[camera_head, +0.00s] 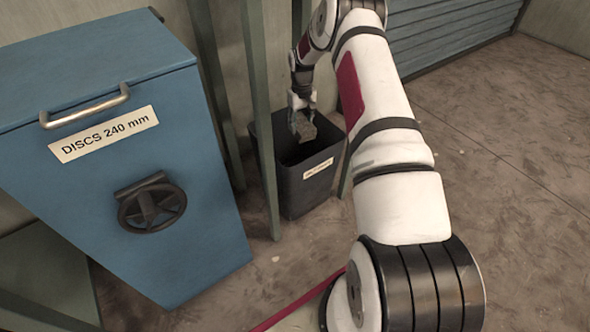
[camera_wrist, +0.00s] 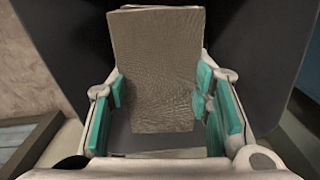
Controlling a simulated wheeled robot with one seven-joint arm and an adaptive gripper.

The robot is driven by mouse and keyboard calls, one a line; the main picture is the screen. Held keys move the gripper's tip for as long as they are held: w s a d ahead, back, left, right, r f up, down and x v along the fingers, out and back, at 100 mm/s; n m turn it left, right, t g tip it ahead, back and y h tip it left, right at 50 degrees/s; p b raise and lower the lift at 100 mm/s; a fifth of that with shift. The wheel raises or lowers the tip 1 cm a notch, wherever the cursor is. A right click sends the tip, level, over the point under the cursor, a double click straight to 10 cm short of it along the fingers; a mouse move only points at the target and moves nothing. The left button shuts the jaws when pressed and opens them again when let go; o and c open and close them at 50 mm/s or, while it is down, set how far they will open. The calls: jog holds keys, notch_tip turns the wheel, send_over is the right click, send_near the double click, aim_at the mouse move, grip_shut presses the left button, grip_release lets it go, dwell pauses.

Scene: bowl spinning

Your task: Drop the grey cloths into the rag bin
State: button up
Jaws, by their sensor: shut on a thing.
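My gripper (camera_head: 300,101) is over the mouth of a dark open-topped bin (camera_head: 302,182), which stands on the floor and has a small pale label too small to read. The gripper is shut on a grey-brown folded cloth (camera_head: 303,127). In the wrist view the cloth (camera_wrist: 158,75) sits between the two teal finger pads, and the dark bin interior (camera_wrist: 75,62) shows behind it. The cloth hangs at about the rim's height; I cannot tell whether it touches the bin. The bottom of the bin is hidden, and no other grey cloth is in sight.
A blue cabinet (camera_head: 190,240) labelled "DISCS 240 mm", with a metal handle and black knob, stands left of the bin. A green-grey post (camera_head: 261,115) rises close beside the bin. Bare floor (camera_head: 510,200) lies open to the right. A corrugated blue-grey panel (camera_head: 455,42) is behind.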

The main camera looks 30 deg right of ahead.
jog(key=o, duration=1.3)
jog(key=shift+c, duration=0.2)
notch_tip(320, 180, up, 8)
jog(key=shift+f, duration=0.2)
jog(key=shift+r, duration=0.3)
jog(key=shift+w+r, duration=0.1)
jog(key=shift+r, duration=0.05)
